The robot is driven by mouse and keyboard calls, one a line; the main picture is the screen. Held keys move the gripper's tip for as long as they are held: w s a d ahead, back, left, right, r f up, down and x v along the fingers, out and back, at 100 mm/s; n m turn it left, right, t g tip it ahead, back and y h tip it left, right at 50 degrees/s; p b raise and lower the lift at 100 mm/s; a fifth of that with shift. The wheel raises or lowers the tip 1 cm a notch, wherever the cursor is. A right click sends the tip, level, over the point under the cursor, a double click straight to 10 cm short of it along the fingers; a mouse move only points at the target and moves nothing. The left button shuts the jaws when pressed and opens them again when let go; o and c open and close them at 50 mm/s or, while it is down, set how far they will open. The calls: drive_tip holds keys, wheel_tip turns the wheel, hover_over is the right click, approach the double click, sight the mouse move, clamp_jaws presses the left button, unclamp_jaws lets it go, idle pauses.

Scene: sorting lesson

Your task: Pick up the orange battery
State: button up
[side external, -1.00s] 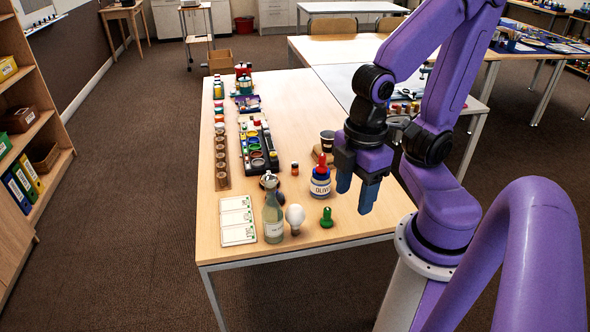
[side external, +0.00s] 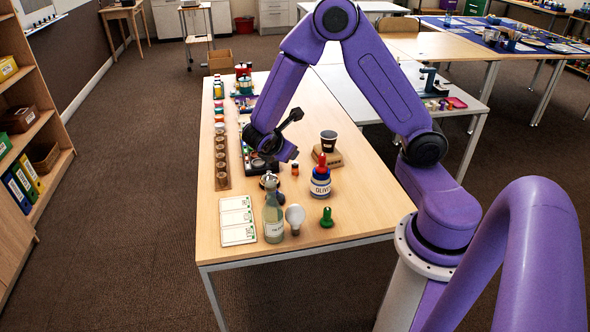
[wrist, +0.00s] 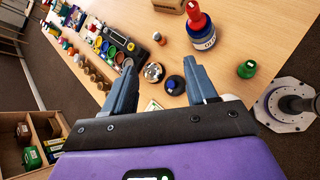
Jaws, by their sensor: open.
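A small orange cylinder with a dark end, which looks like the orange battery (side external: 295,168), stands on the wooden table (side external: 350,210), left of the glue-like OLIVE bottle (side external: 320,187). In the wrist view the battery (wrist: 157,37) is beyond my fingertips, roughly midway between their lines. My gripper (wrist: 160,59) is open and empty, above the table. A shiny round piece (wrist: 154,72) and a dark round piece (wrist: 175,86) show between its fingers, below them. In the side view my fingers are hidden by the wrist.
A cup (side external: 328,141) stands on a wooden block behind the bottle. A green peg (side external: 327,218), a light bulb (side external: 295,217) and a clear bottle (side external: 273,216) stand near the front edge. White cards (side external: 237,220) lie front left; a paint set (wrist: 120,48) is left of the battery.

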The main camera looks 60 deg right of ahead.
sight(294, 167)
drive_tip(key=shift+w+d+f+n+t+h, duration=0.4)
drive_tip(key=shift+w+d+f+n, duration=0.7)
drive_tip(key=shift+d+f, duration=1.7)
drive_tip(key=shift+w+d+f+n+t+h, duration=0.2)
drive_tip(key=shift+w+d+f+n+h, duration=0.45)
drive_tip(key=shift+w+d+f, duration=2)
drive_tip(key=shift+s+d+f+n+t+h, duration=0.25)
drive_tip(key=shift+d+f+n, duration=1.1)
drive_tip(key=shift+f, duration=2.9)
drive_tip(key=shift+m, duration=0.3)
drive_tip(key=shift+x, duration=2.75)
clamp_jaws()
